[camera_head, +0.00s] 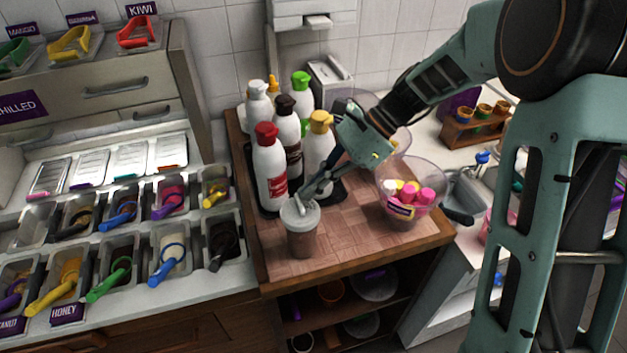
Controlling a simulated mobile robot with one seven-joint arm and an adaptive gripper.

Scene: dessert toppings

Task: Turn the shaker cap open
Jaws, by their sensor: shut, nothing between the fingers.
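The shaker (302,240) stands upright near the front left of the wooden board. It has a clear body with brown contents and a grey-white cap (297,216) on top. My gripper (301,204) reaches down from the right, its fingers shut right at the top of the cap. The fingertips look to touch or nearly touch the cap; I cannot tell which. Whether the cap is open or shut is too small to tell.
Several sauce bottles, including a red-capped one (270,170), stand close behind the shaker. A clear bowl (411,211) with colourful items sits to the right. Topping bins (172,255) lie left. The board (345,243) is free between shaker and bowl.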

